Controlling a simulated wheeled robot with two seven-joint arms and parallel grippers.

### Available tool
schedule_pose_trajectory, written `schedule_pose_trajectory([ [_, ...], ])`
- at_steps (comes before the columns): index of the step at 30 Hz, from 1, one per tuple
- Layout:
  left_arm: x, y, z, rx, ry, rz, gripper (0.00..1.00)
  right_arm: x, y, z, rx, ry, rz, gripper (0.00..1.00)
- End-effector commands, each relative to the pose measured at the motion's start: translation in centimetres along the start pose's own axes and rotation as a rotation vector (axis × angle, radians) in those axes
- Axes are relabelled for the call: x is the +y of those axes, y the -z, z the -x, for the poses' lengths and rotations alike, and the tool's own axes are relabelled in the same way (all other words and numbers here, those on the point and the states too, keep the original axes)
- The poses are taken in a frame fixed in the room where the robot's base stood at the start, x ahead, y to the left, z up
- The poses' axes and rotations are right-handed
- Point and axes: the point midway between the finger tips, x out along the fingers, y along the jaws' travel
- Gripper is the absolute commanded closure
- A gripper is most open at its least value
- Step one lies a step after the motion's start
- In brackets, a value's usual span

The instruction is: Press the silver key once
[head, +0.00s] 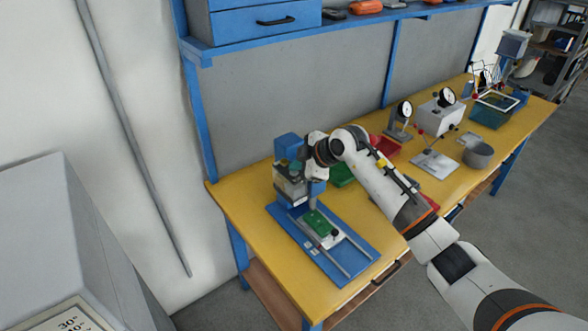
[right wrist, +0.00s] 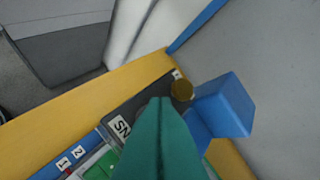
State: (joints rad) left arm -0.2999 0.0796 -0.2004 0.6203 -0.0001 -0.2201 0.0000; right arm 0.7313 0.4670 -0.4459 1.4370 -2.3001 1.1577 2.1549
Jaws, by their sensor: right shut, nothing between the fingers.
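My right gripper (head: 297,167) is over the top of the small blue press-like machine (head: 287,147) at the left end of the bench. In the right wrist view its teal fingers (right wrist: 160,102) are together and empty, pointing at a dark panel (right wrist: 145,98) on the machine. A round brass-coloured knob or key (right wrist: 181,90) stands just to the right of the fingertips. A white label (right wrist: 120,127) reading "SN" is to their left. I cannot make out a silver key; the fingers cover part of the panel. Contact cannot be told. My left gripper is not in view.
A green part (head: 318,222) sits in a fixture on the blue base plate (head: 352,268). Red and green bins, dial gauges (head: 404,110) and a grey cup (head: 478,155) stand further right on the yellow bench (head: 240,208). A blue shelf is above.

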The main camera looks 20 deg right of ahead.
Motion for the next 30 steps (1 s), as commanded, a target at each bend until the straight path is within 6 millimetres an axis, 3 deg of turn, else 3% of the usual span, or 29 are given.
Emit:
schedule_pose_trajectory([
  [15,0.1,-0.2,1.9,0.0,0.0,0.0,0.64,-1.0,-0.9,1.4,0.002,-0.002,-0.001,1.0],
  [30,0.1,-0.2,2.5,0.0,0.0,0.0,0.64,-1.4,-1.3,1.9,0.001,-0.001,0.0,1.0],
])
